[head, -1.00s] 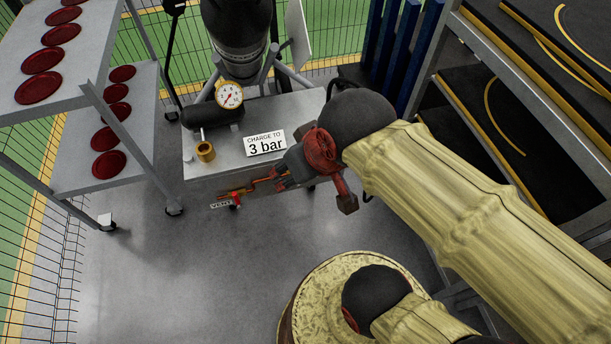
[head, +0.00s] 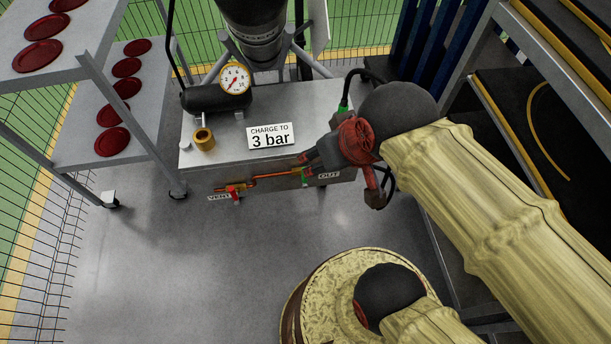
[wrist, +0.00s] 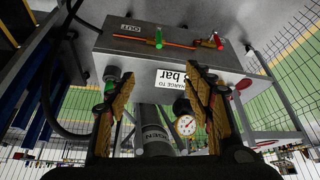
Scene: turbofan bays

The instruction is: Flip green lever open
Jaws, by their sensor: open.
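The green lever (head: 304,177) is on the orange pipe along the front face of the grey cart (head: 260,187), by the OUT label (head: 328,175). In the wrist view, which is upside down, the green lever (wrist: 158,39) stands out from the pipe near the OUT label. My gripper (head: 308,159) is just above and right of the lever in the head view, partly covering the cart's front edge. In the wrist view my gripper (wrist: 158,72) is open and empty, its two fingers apart, with the lever beyond the gap between them.
A red lever (head: 235,192) is on the same pipe by the VENT label. The cart top holds a gauge (head: 234,78), a brass fitting (head: 204,139) and a "CHARGE TO 3 bar" sign (head: 270,136). A shelf with red discs stands left; racks stand right.

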